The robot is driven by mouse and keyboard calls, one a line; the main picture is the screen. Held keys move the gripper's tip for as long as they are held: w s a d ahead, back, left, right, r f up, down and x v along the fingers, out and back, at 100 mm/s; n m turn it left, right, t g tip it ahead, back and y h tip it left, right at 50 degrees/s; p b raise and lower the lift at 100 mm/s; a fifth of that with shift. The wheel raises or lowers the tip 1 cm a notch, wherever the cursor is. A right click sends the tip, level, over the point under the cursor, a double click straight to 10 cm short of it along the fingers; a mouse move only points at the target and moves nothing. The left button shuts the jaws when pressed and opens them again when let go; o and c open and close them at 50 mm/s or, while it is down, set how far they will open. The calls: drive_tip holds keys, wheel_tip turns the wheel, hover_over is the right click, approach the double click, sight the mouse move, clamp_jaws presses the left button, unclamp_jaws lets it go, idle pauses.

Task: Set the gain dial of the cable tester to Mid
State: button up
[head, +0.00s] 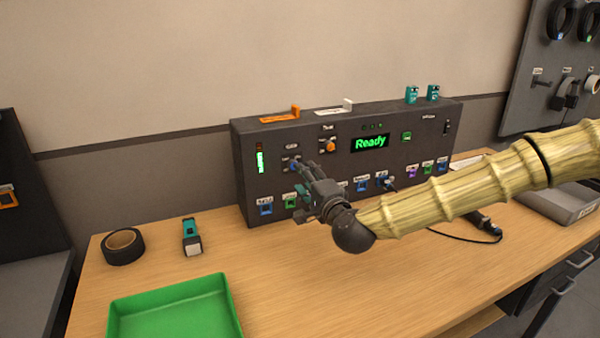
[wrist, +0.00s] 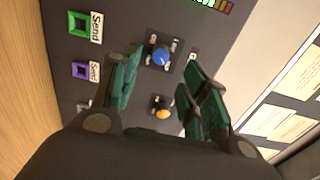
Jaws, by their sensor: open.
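The cable tester (head: 262,140) is a dark upright box on the bench, with a lit green "Ready" display. A blue dial (head: 294,166) and an orange dial (head: 329,146) are on its front; their labels are too small to read, so I cannot tell which is gain. My gripper (head: 307,167) is at the front panel, beside the blue dial, partly covering the area. In the wrist view my gripper (wrist: 164,66) is open, with the blue dial (wrist: 160,56) between its fingertips and the orange dial (wrist: 162,113) nearer the palm. Nothing is held.
Several coloured ports line the tester's lower front, one with a cable plugged in. A green tray (head: 170,310), a black tape roll (head: 123,246) and a teal-and-black tool (head: 192,236) are on the bench at left. Orange and white items lie on the tester's top.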

drive_tip(key=shift+v, duration=2.9)
